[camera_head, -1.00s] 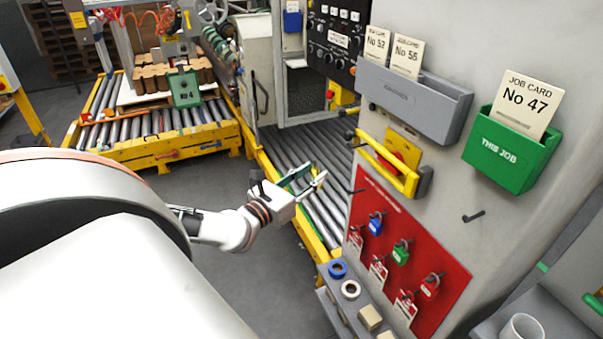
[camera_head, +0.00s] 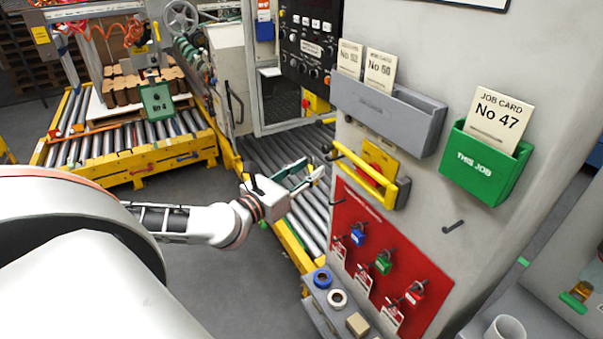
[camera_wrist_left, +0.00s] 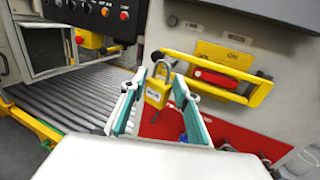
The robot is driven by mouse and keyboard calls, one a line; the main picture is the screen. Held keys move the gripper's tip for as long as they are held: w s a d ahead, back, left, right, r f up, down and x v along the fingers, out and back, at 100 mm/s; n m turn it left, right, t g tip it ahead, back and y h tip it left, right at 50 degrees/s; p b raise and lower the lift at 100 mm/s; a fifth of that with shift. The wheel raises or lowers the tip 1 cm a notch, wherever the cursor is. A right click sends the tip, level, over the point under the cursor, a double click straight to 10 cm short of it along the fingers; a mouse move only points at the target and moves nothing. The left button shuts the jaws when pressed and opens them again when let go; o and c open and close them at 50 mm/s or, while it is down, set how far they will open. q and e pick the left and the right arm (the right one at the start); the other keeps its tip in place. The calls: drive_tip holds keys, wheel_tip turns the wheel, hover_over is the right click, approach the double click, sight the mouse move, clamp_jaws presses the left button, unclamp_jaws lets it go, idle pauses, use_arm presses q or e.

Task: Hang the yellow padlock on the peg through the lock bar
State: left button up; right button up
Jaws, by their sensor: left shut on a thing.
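My left gripper (camera_head: 306,176) is shut on the yellow padlock (camera_wrist_left: 157,94), which sits between its teal-lined fingers with the metal shackle upward in the left wrist view. In the head view the padlock is hidden or too small to make out. The yellow lock bar (camera_head: 362,172) runs across a yellow plate with a red switch on the grey cabinet, to the right of the gripper; it also shows in the left wrist view (camera_wrist_left: 222,90) beyond the padlock. A dark fitting sits at the bar's left end; the peg's hole cannot be made out. The padlock appears apart from the bar.
A red board (camera_head: 385,260) with blue, green and red padlocks and tags is below the bar. A grey card holder (camera_head: 390,115) and a green card holder (camera_head: 485,165) are above and right. A bare peg (camera_head: 453,226) sticks out at right. A roller conveyor (camera_head: 280,155) lies behind the gripper.

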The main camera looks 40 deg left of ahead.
use_arm(q)
drive_tip(key=w+d+f, duration=0.1)
drive_tip(key=w+d, duration=0.1)
drive_tip(key=w, duration=0.3)
drive_tip(key=shift+w+d+f, duration=0.2)
drive_tip(key=shift+w+f, duration=0.15)
idle(0.6)
idle(0.6)
drive_tip(key=o, duration=1.3)
drive_tip(key=shift+f, duration=0.1)
